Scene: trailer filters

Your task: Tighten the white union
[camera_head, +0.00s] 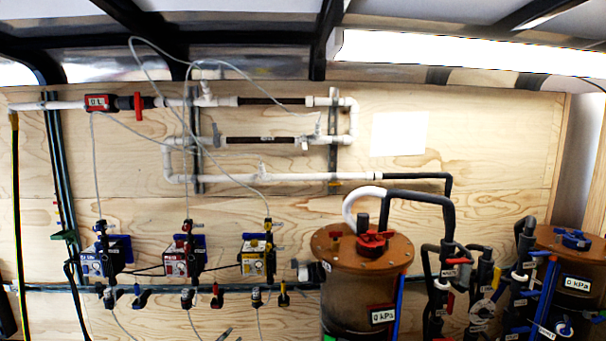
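A white fitting with a dark end (302,271) sticks out from the left side of the brown filter tank (345,290). It looks like a union, but I cannot tell how tight it is. Another white ring (520,274) sits on the black piping at the right, so I cannot be sure which one is the white union. A curved white pipe (358,203) rises from the tank lid. Neither of my grippers can be clearly made out. A small dark shape (224,334) at the bottom edge is too cut off to identify.
Wooden wall with white pipes (270,178), a red-handled valve (138,107) and thin hanging tubes. Several small pumps (181,263) line the left. A second brown tank (580,262) and dense black piping with coloured valves crowd the right. A black pipe runs low along the wall.

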